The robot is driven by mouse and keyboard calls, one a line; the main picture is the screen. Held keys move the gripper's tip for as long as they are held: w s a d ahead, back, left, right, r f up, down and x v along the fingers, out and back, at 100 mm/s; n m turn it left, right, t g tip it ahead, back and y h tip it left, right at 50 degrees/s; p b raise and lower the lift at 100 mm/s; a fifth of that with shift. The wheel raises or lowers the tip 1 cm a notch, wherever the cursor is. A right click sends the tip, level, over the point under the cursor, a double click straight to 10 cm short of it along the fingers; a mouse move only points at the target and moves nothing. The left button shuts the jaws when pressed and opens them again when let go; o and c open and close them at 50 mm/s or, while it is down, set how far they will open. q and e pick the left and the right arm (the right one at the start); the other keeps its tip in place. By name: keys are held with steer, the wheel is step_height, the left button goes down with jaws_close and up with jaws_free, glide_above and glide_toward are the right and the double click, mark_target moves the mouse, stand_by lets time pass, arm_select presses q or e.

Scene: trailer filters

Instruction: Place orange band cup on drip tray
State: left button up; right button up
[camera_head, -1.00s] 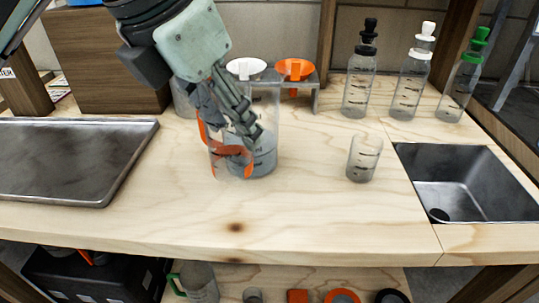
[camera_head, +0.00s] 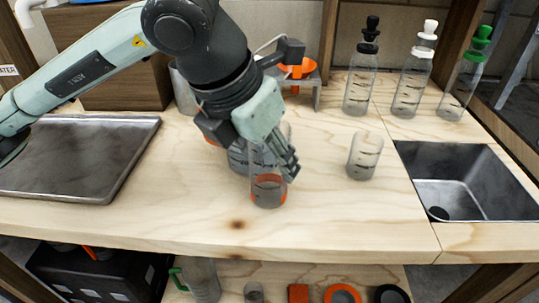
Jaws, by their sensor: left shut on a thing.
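The orange band cup (camera_head: 268,190) is a clear cup with an orange band low on its side. It stands upright at or just above the wooden counter in the middle; I cannot tell whether it touches the wood. My left gripper (camera_head: 284,162) is shut on its upper part and hides part of its rim. The drip tray (camera_head: 88,158), a flat dark metal tray with a raised rim, lies on the counter at the left. Its visible surface is bare, and my left arm crosses over its far left part. My right gripper is not in view.
A larger clear beaker (camera_head: 237,158) stands just behind the cup, partly hidden by my gripper. A small clear cup (camera_head: 364,157) stands to the right, before the sink (camera_head: 465,180). Dropper bottles (camera_head: 360,85) stand behind. An orange funnel (camera_head: 298,70) sits in a rack.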

arm_select(q)
steer(key=shift+f, duration=0.1)
steer(key=o, duration=0.7)
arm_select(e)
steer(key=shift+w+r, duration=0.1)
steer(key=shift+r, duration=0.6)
